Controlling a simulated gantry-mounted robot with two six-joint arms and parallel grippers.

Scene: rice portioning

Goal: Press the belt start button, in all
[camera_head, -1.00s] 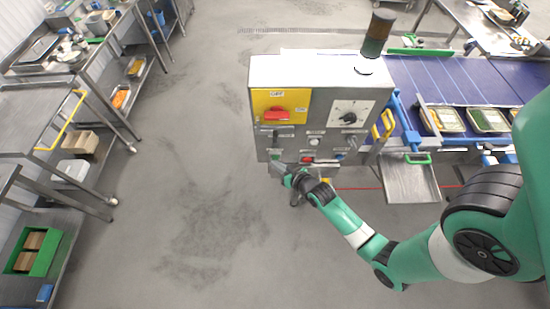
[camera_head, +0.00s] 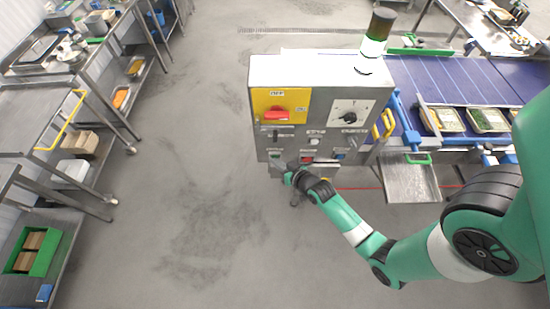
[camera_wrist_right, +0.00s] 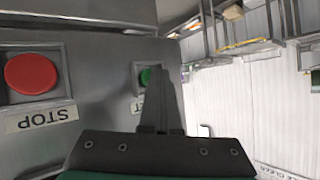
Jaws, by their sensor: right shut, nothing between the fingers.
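The control box (camera_head: 323,100) stands left of the belt. The green start button (camera_wrist_right: 146,77) shows in the right wrist view, partly covered by my right fingers; in the head view it is hard to make out at the box's lower front. My right gripper (camera_head: 277,165) is at that lower left front. Its fingers (camera_wrist_right: 160,90) are shut and empty, with their tips close to the green button. I cannot tell whether they touch it. The red STOP button (camera_wrist_right: 31,74) is to the left in the wrist view. My left gripper is out of view.
The blue belt (camera_head: 440,80) carries several filled trays (camera_head: 445,120). A yellow panel with a red switch (camera_head: 277,114) is above the buttons. Steel shelves line the left; the floor between is clear.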

